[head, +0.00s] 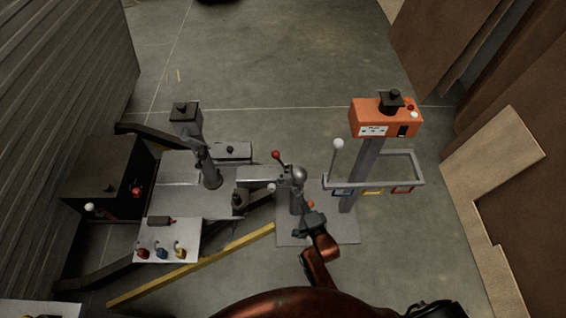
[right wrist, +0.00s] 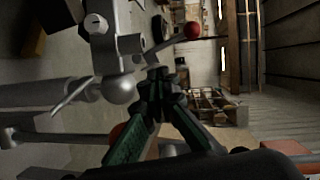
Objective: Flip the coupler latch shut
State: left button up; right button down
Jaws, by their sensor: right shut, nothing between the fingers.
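The grey coupler (head: 262,175) sits at the end of the trailer tongue, beside the round grey ball (head: 299,174) on its post. Its latch is a thin lever with a red knob (head: 276,155), which sticks out at an angle from the coupler. In the right wrist view the coupler (right wrist: 105,35) is at upper left and the red knob (right wrist: 192,30) at upper middle. My right gripper (head: 308,220) is below the ball post in the head view. Its fingers (right wrist: 158,76) are shut and empty, close to the lever but seemingly apart from it. My left gripper is not in view.
An orange box (head: 372,121) on a post and a grey rail frame (head: 398,184) stand to the right. A white board with several padlocks (head: 158,241) and a black box (head: 105,175) are at left. A yellow bar (head: 200,264) runs along the front. Open floor lies behind.

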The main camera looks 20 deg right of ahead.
aim_at(281, 162)
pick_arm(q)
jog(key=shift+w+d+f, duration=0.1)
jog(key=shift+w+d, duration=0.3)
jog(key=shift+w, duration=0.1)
pick_arm(e)
jog(key=shift+m+t, duration=0.7)
jog(key=shift+m, duration=0.2)
jog(key=r, duration=0.1)
jog(key=w+d+r, duration=0.1)
jog(key=r, duration=0.3)
jog(key=shift+w+d+r, duration=0.1)
jog(key=shift+w+d, duration=0.1)
jog(key=shift+d, duration=0.05)
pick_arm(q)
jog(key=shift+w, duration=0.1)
